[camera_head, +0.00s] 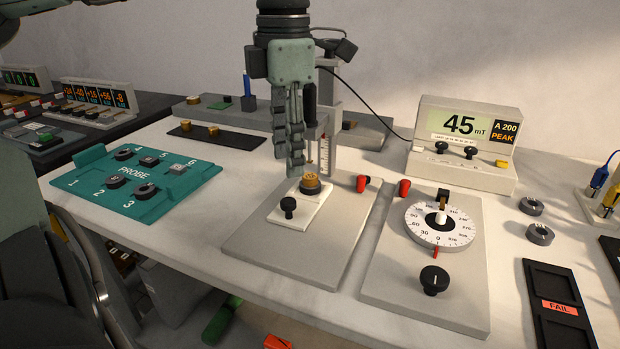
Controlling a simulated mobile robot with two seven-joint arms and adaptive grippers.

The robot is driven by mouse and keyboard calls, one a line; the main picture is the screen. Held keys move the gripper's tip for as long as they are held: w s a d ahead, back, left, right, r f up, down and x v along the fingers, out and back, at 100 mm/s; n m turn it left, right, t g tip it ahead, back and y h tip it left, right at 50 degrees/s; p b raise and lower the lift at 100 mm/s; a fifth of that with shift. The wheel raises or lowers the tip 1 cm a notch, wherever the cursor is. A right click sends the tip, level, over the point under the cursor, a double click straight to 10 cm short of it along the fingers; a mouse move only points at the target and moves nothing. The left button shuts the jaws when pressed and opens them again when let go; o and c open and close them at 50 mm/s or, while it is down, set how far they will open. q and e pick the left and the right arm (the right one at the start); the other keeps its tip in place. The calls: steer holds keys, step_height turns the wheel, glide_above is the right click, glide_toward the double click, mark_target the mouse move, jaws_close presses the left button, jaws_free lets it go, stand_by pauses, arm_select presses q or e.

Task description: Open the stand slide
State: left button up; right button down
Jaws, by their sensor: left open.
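The stand (265,245) is a grey base plate with an upright post and a ruler scale (323,155) at its back. A white slide plate (317,214) lies on it, with a black knob (289,204) at its front left. A small brass-topped round piece (310,183) sits at the plate's back. My left gripper (296,168) points down just above and behind the knob, near the brass piece, apart from the knob. Its fingers are seen nearly edge-on and look empty. They hide part of the post. My right gripper is not in view.
A meter (465,143) reading 45 mT stands at back right. A dial plate (425,265) lies right of the stand, with red plugs (362,183) between. A teal PROBE tray (137,184) is at left. A FAIL tray (559,306) is at right. Bare table separates the teal tray and stand.

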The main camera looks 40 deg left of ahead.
mark_target(288, 200)
arm_select(q)
steer(key=f, duration=0.7)
steer(key=shift+s+f, duration=0.25)
jaws_close()
